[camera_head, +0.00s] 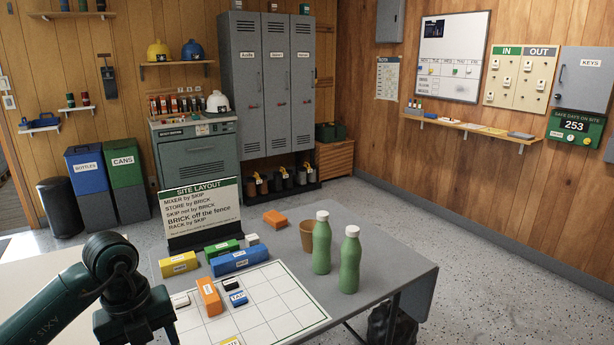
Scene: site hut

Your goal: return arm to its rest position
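My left arm (105,270) comes in from the lower left, bends at a dark round joint and reaches over the left front of the table. Its dark end part (135,318) points down and runs off the bottom edge. The fingertips do not show clearly, so I cannot tell whether the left gripper is open or shut, or whether it holds anything. My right arm and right gripper are not in view.
The grey table (400,268) holds a white grid board (285,305), several coloured blocks, a site layout sign (200,209), a brown cup (307,236) and two green bottles (321,245) (350,262). The floor to the right (500,250) is clear.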

